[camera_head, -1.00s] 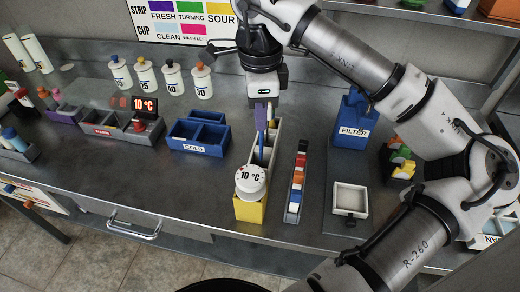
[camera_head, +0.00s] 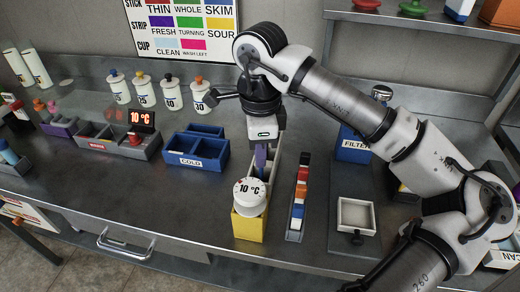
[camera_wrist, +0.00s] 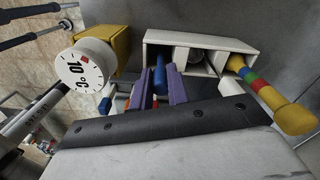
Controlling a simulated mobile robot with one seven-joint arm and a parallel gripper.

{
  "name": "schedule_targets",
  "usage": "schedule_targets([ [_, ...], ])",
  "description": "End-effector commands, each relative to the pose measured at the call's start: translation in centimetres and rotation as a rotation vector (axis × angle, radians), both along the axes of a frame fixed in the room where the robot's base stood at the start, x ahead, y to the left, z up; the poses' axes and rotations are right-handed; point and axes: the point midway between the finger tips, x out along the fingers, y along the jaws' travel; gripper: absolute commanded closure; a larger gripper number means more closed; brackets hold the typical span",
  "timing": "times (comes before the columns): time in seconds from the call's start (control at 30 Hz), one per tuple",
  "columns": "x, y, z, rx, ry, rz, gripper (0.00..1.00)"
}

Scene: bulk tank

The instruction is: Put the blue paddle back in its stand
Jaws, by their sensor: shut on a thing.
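The white stand (camera_wrist: 222,44), a narrow box with open compartments, stands behind a yellow block in the head view (camera_head: 273,170). My gripper (camera_wrist: 161,82) has purple fingers shut on the blue paddle (camera_wrist: 160,68). In the wrist view the paddle's blue part shows between the fingers, beside the stand's left compartment. I cannot tell how far the paddle is inside the stand, as its lower part is hidden. In the head view my gripper (camera_head: 261,158) hangs just above the stand, and the paddle is mostly hidden.
A yellow block (camera_head: 249,226) with a round white 10 °C dial (camera_head: 250,197) stands in front. A yellow-handled tool with coloured bands (camera_wrist: 275,98) leans in the stand's right part. A rack of coloured strips (camera_head: 299,200) is to the right, a blue COLD bin (camera_head: 197,160) to the left.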

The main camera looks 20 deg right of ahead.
Motion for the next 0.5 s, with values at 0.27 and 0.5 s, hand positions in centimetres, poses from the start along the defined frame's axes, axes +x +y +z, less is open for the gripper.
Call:
schedule_targets([
  [0.27,0.00,0.00,-0.03,0.000,0.000,0.000,0.62],
  [0.5,0.00,0.00,0.17,0.000,0.000,0.000,0.62],
])
